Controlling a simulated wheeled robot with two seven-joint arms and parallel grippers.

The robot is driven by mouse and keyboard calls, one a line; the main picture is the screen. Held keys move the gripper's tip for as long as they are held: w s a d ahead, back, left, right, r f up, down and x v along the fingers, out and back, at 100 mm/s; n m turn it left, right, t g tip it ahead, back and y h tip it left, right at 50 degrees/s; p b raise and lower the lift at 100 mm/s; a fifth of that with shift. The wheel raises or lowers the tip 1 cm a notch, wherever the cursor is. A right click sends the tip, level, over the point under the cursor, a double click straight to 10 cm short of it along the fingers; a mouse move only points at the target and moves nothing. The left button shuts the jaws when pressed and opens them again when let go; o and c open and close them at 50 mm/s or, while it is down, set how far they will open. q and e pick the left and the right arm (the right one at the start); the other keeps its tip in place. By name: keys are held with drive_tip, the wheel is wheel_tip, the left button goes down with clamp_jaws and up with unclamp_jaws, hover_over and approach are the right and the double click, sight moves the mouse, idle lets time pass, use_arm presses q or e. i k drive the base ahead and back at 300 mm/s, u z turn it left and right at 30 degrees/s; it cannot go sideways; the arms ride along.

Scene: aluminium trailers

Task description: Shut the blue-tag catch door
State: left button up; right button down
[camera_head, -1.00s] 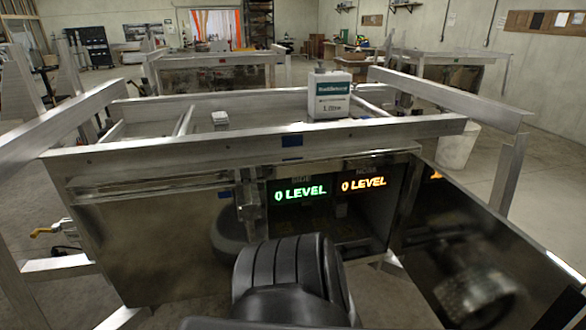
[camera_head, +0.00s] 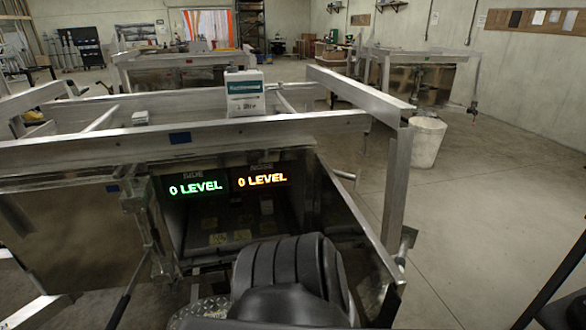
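The aluminium trailer (camera_head: 60,155) stands in front of me with an open compartment (camera_head: 230,222) in its near side. A metal door panel (camera_head: 350,235) stands swung outward at the opening's right edge. One blue tag (camera_head: 180,138) is on the top beam above the opening. Another blue tag (camera_head: 112,188) is by the right edge of the flat left panel (camera_head: 70,240). A metal catch or hinge post (camera_head: 140,205) stands at the opening's left edge. I cannot tell which door each tag marks. Neither gripper can be seen. A black ribbed part of mine covers the bottom middle.
A green "0 LEVEL" sign (camera_head: 196,188) and an orange one (camera_head: 262,180) show in the compartment. A white container with a teal label (camera_head: 245,92) stands on top. A white bucket (camera_head: 427,142) stands at right. The floor (camera_head: 480,220) there is clear.

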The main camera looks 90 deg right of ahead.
sight(376, 286)
drive_tip(key=k, duration=1.65)
drive_tip(key=z, duration=1.9)
drive_tip(key=i, duration=1)
drive_tip(key=u, duration=0.3)
